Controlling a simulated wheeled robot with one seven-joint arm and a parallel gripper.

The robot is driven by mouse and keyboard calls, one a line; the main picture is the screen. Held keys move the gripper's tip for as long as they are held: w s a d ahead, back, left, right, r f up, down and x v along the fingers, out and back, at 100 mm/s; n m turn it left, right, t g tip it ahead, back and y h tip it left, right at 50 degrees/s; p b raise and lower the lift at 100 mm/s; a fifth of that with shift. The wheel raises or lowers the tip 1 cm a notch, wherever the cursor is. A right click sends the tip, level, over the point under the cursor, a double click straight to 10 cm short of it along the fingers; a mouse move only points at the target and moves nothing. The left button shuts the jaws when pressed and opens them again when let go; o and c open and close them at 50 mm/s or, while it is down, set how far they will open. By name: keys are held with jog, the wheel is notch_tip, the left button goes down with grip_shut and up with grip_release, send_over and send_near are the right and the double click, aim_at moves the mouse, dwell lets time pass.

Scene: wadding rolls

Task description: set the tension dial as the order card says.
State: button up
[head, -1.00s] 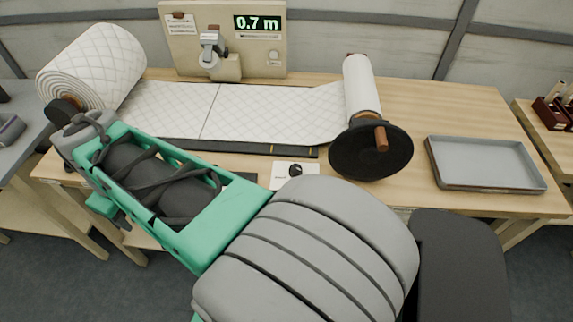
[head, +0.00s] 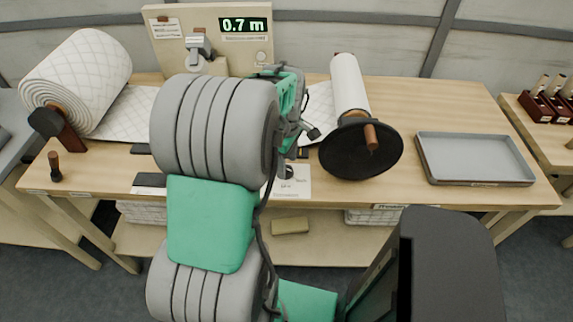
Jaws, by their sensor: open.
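The dial plate (head: 293,188) is a small white plate at the table's front edge, with a dark knob (head: 287,171) on it. Its markings are too small to read. My gripper (head: 308,134) is open, above and just behind the plate, apart from the knob as far as I can see. A paper card (head: 167,29) is pinned at the upper left of the beige panel (head: 262,54); it may be the order card, but its text is too small to read. The panel's display (head: 245,25) reads 0.7 m.
A quilted wadding roll (head: 75,80) stands at the left; its sheet runs behind my arm to a narrow roll (head: 349,84) with a black crank disc (head: 361,150). A wooden-topped lever (head: 54,167) is at front left. A grey tray (head: 475,155) lies right.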

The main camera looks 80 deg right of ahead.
jog(key=shift+f, duration=0.9)
grip_shut()
